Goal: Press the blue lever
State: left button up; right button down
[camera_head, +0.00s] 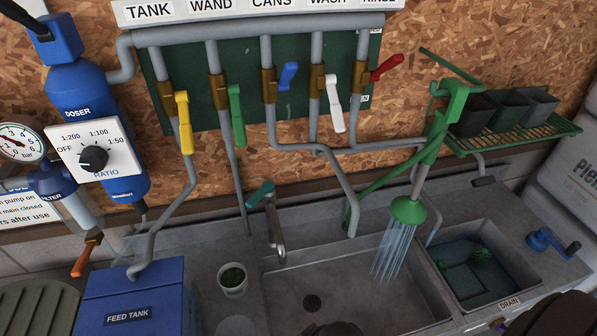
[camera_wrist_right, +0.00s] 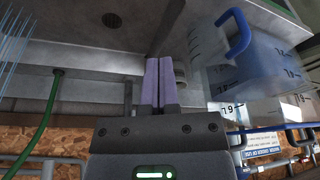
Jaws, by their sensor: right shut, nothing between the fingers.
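The blue lever (camera_head: 287,76) sits on a brass valve on the third pipe from the left, under the CANS label, and tilts up to the right. Nothing touches it. The yellow lever (camera_head: 184,121), green lever (camera_head: 237,114) and white lever (camera_head: 333,104) hang down beside it, and the red lever (camera_head: 386,68) points up to the right. My right gripper (camera_wrist_right: 160,62) shows lilac fingers shut together and empty in the right wrist view, near the sink. It is well below the lever. I cannot make out my left gripper in either view.
Water falls from a green shower head (camera_head: 408,211) into the sink basin (camera_head: 350,290). A teal-handled tap (camera_head: 275,232), blue feed tank (camera_head: 140,290) and white cup (camera_head: 232,280) stand nearby. A green rack (camera_head: 520,135) juts out right. A clear jug (camera_wrist_right: 245,62) is beside my right gripper.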

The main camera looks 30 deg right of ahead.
jog(key=w+a+r+n+t+y+p, duration=0.15)
jog(key=w+a+r, duration=0.25)
jog(key=w+r, duration=0.6)
jog(key=w+a+r+n+y+p, duration=0.1)
jog(key=w+a+r+n+p, duration=0.2)
jog(key=w+r, duration=0.8)
jog(key=w+d+r+m+t+h, duration=0.15)
jog(key=d+r, duration=0.25)
jog(key=r, duration=0.5)
jog(key=w+d+r+m+h, duration=0.2)
jog(key=w+d+r+m, duration=0.15)
jog(key=r, duration=0.45)
pick_arm(q)
notch_tip(320, 180, up, 6)
jog(key=shift+d+r, duration=0.15)
pick_arm(e)
jog(key=d+r+m, duration=0.2)
jog(key=d+r, duration=0.3)
jog(key=r, duration=0.2)
jog(key=d+r+m+h, duration=0.1)
jog(key=d+r+m, duration=0.1)
jog(key=d+r, duration=0.3)
notch_tip(320, 180, up, 3)
jog(key=shift+r+m+t, duration=0.1)
jog(key=shift+m+t, duration=0.25)
jog(key=shift+t, duration=0.05)
pick_arm(q)
jog(key=shift+w, duration=0.1)
pick_arm(e)
jog(key=shift+d, duration=0.1)
